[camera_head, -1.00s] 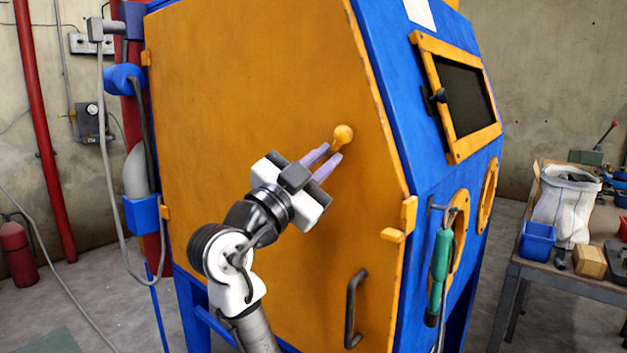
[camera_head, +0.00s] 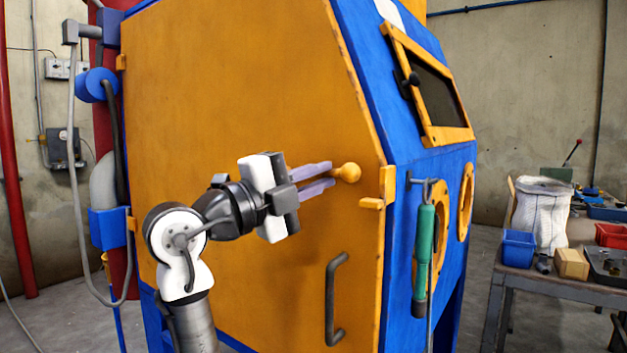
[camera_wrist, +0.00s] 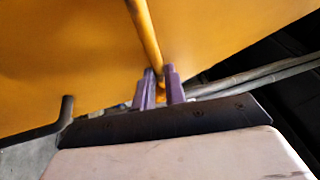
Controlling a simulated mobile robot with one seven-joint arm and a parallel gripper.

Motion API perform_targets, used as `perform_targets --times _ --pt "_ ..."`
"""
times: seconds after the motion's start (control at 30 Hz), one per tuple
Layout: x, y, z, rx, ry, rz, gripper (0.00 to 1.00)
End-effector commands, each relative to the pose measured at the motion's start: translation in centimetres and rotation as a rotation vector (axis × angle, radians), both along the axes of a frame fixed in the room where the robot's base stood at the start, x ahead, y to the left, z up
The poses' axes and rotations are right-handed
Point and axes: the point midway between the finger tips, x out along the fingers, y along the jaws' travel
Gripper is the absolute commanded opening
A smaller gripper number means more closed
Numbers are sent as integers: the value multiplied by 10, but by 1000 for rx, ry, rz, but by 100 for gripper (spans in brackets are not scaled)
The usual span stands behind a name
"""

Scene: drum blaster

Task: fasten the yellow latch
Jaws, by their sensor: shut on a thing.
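The yellow latch (camera_head: 349,172) is a short rod with a ball knob on the face of the orange door (camera_head: 240,90). Its knob points right, towards the door's right edge. My gripper (camera_head: 332,175) reaches it from the left, and its two purple fingers are shut on the rod just beside the knob. In the wrist view, the latch rod (camera_wrist: 147,35) runs down between the fingertips (camera_wrist: 159,88). The fingers partly hide the rod in the head view.
An orange catch bracket (camera_head: 388,187) sits at the door's right edge, right of the knob. A dark door handle (camera_head: 334,300) is below. A green-handled tool (camera_head: 424,250) hangs on the blue side. A cluttered workbench (camera_head: 535,280) stands at right.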

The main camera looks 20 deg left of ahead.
Motion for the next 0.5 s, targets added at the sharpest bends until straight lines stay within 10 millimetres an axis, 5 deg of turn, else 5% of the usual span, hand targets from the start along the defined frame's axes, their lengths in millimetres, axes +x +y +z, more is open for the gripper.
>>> perform_targets --times 0.5 --pt "0 -1 -11 118 -42 -2 0"
